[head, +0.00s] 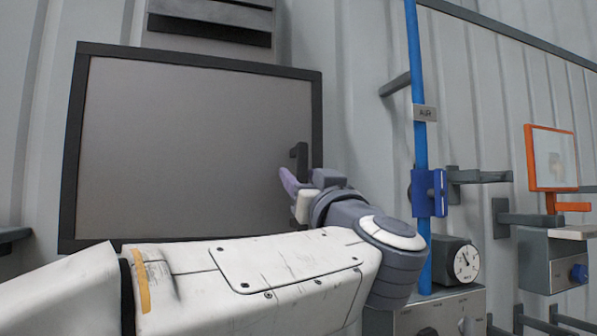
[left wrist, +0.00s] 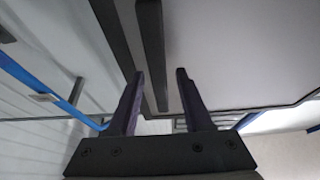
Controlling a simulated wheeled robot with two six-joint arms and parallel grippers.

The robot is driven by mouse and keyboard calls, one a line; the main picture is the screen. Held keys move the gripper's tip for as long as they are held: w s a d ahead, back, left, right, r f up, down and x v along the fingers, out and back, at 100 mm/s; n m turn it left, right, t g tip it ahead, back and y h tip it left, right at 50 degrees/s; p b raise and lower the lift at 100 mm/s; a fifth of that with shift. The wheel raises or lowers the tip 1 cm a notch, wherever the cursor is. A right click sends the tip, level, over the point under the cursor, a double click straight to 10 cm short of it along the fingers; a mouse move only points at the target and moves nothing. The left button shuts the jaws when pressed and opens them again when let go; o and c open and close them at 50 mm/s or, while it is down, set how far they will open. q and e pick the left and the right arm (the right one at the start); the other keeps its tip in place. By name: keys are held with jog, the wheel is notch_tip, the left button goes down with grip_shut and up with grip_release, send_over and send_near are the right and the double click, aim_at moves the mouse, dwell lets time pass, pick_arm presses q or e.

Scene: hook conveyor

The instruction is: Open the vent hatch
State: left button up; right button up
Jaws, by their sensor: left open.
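The vent hatch (head: 190,150) is a large flat grey panel in a black frame on the left of the head view. It looks closed. Its dark upright handle (head: 299,158) is near the right edge of the panel. My left gripper (head: 289,184) is just below and in front of the handle, with purple fingers. In the left wrist view my left gripper (left wrist: 160,72) is open, and the dark handle bar (left wrist: 151,40) appears between its fingers. I cannot tell whether they touch it. The hatch panel (left wrist: 230,50) fills the upper right there. My right gripper is not in view.
To the right, a blue air pipe (head: 417,70) with a blue valve block (head: 430,193) runs down the wall. A gauge (head: 466,263) sits below it. An orange-framed panel (head: 553,160) is at the far right. A dark louvre (head: 210,25) is above the hatch.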

pick_arm(q)
grip_shut()
dwell(1.4)
